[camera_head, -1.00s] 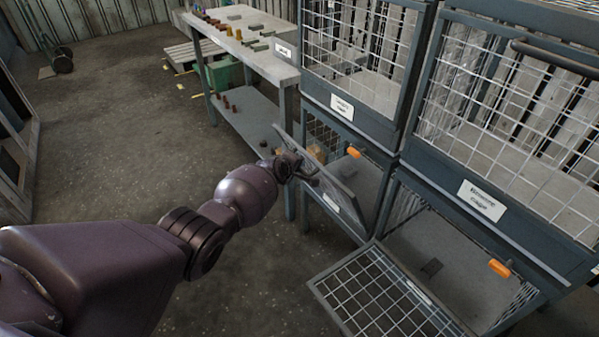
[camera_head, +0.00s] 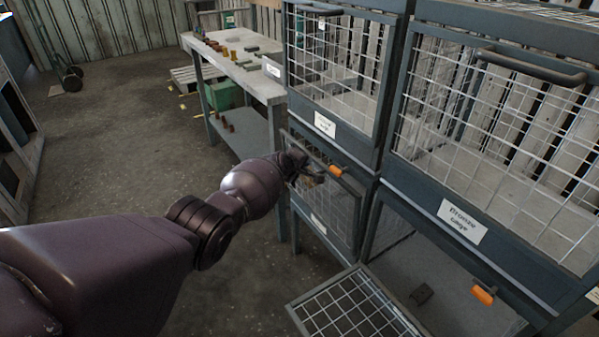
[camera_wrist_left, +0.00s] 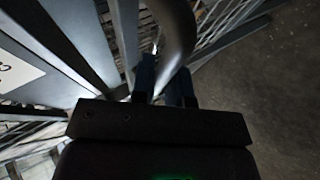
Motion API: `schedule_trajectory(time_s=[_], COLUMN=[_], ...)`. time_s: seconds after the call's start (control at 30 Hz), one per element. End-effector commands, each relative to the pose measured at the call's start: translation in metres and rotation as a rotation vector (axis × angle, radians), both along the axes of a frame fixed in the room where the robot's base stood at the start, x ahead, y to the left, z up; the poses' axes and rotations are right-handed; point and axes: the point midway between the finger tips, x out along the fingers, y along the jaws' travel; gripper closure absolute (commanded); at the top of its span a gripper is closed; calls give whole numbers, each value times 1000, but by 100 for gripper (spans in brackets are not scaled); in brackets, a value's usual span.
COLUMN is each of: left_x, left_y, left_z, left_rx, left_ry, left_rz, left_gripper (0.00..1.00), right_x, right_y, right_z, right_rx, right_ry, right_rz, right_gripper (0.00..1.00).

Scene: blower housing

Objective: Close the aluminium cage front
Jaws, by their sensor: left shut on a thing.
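The lower-left cage front (camera_head: 337,212), a dark-framed mesh panel with a white label (camera_head: 318,224), stands nearly upright at its cage opening. The label is too small to read, so I cannot confirm it names aluminium. Whether the front is flush with the frame is unclear. My left gripper (camera_head: 308,171) is shut on the handle near its top edge. In the left wrist view the two fingers (camera_wrist_left: 163,85) sit around the curved grey handle (camera_wrist_left: 179,35). My right gripper is not in view.
The lower-right cage front (camera_head: 350,308) hangs open, sticking out low beside the left one. Upper cages have shut mesh fronts.

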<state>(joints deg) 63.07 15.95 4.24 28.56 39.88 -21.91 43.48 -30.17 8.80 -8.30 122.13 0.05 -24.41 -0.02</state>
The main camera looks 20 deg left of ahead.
Motion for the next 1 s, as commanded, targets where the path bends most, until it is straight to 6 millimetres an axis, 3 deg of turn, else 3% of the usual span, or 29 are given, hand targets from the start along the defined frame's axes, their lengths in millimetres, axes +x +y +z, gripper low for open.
schedule_trajectory(time_s=[0.3,0.87,0.9,1.0], left_x=[17,23,23,23], left_y=[-9,-12,-12,-12], left_z=[3,9,9,9], left_rx=[-1,-3,-3,-2], left_ry=[1,-7,-7,-7], left_rz=[0,0,0,-1], left_gripper=[100,100,82,67], right_x=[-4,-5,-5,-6], right_y=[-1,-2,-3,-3], right_z=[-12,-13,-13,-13], right_rx=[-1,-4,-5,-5], right_ry=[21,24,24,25], right_rz=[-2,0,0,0], right_gripper=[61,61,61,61])
